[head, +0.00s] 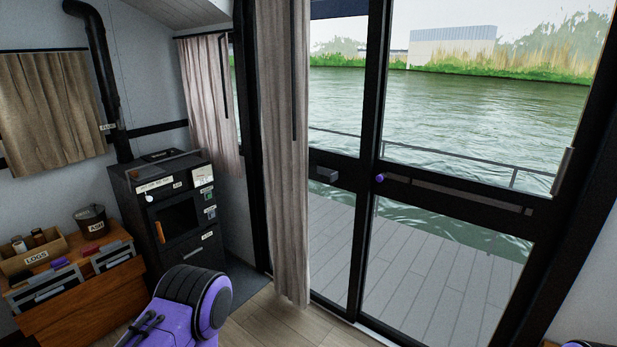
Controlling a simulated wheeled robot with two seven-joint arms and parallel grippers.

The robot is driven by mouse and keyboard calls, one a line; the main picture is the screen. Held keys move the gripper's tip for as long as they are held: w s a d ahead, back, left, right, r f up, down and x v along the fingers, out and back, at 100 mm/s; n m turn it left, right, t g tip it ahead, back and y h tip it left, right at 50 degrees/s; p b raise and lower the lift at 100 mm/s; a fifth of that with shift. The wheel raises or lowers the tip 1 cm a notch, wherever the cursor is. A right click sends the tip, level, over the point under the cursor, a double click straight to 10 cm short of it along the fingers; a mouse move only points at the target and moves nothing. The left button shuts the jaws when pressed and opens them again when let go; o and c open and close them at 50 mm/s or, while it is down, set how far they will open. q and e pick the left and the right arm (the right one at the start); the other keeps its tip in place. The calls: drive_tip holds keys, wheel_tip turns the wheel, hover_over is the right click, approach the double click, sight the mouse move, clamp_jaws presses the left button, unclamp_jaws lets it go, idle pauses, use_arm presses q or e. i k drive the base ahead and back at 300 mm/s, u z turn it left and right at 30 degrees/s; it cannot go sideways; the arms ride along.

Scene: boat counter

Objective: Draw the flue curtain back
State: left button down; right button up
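Two curtains hang near the black flue pipe (100,75), and I cannot tell by label which is the flue curtain. A brown pleated curtain (50,105) hangs spread out left of the pipe. A paler pinkish curtain (208,95) hangs spread over a window right of the pipe, behind the stove, with a thin dark rod (223,75) hanging down its front. Neither has a gripper on it. A purple and black part of my arm shows at the bottom, left of centre, and a small bit at the bottom right corner. I make out no gripper fingertips.
A black stove (175,215) stands below the pipe. Left of it, a wooden cabinet (75,300) carries a LOGS box (35,258) and an ash bucket (92,221). A long curtain (285,150) hangs beside the glass doors (440,190). Some floor (262,328) is clear.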

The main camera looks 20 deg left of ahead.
sight(26, 123)
drive_tip(key=i, duration=0.3)
drive_tip(key=u, duration=2.3)
drive_tip(key=i, duration=3.45)
drive_tip(key=z, duration=0.55)
